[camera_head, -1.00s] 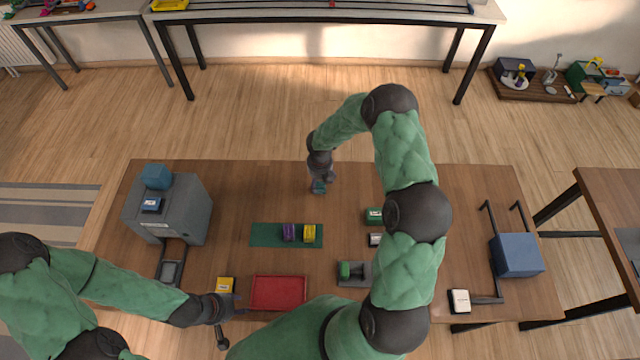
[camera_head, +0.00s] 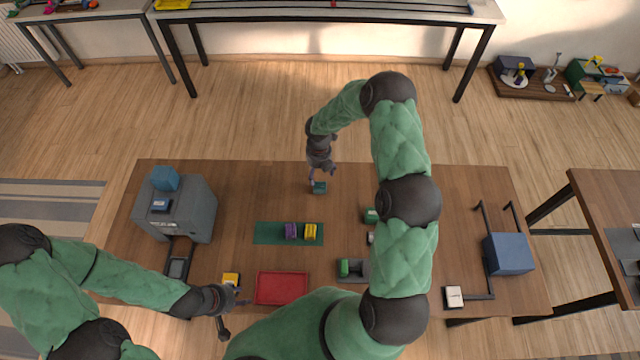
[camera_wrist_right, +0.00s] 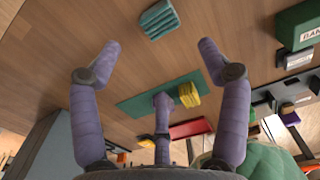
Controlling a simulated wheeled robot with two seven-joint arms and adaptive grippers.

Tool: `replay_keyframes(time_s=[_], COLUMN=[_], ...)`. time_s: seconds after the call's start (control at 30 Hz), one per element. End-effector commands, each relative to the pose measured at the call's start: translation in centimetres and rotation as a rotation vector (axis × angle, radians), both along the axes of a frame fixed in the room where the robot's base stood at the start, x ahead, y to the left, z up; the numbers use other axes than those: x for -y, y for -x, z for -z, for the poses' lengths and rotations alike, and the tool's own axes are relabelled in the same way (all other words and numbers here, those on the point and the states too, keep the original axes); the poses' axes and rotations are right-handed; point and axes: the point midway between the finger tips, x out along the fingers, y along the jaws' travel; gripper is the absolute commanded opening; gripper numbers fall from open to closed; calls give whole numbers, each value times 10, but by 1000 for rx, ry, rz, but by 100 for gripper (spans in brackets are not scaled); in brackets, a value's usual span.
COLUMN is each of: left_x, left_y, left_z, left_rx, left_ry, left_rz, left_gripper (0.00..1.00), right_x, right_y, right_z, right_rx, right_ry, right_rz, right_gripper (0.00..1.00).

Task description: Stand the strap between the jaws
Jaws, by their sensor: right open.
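A small teal ridged block (camera_head: 319,188) lies on the brown table (camera_head: 460,200) near its far edge. It also shows in the right wrist view (camera_wrist_right: 160,20), beyond my fingertips. My right gripper (camera_head: 322,176) is open and empty, just beside the teal block and apart from it; its spread purple fingers fill the right wrist view (camera_wrist_right: 158,58). A purple piece (camera_head: 290,231) and a yellow ridged piece (camera_head: 310,232) stand on a green mat (camera_head: 265,233). I cannot tell which piece is the strap. My left gripper (camera_head: 240,298) is low beside the red tray (camera_head: 282,288); its fingers are too small to read.
A grey box machine (camera_head: 195,215) stands at the left. A grey holder with a green piece (camera_head: 344,267) is right of the red tray. A blue block on a frame (camera_head: 508,254) is at the right. My right arm covers part of the table.

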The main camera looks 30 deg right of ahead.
Motion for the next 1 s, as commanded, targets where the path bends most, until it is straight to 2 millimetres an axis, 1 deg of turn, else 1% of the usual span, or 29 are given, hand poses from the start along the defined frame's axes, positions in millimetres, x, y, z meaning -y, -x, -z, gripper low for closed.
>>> replay_keyframes(time_s=[0.1,0.3,0.53,0.8,0.9,1.0], left_x=[0,0,0,0,0,0], left_y=[0,0,0,0,0,0], left_z=[1,2,1,-3,-3,-4], left_rx=[-1,-1,-1,-1,-1,-1], left_ry=[0,0,0,0,0,0], left_rz=[0,0,0,0,0,0], left_gripper=[40,40,40,40,40,40], right_x=[-1,0,1,5,5,5], right_y=[1,1,1,0,0,-1], right_z=[19,46,59,94,102,105], right_rx=[-4,-3,-2,-2,-1,1], right_ry=[-1,-2,0,0,0,1], right_rz=[-1,0,0,-1,0,1], right_gripper=[76,76,76,76,76,76])
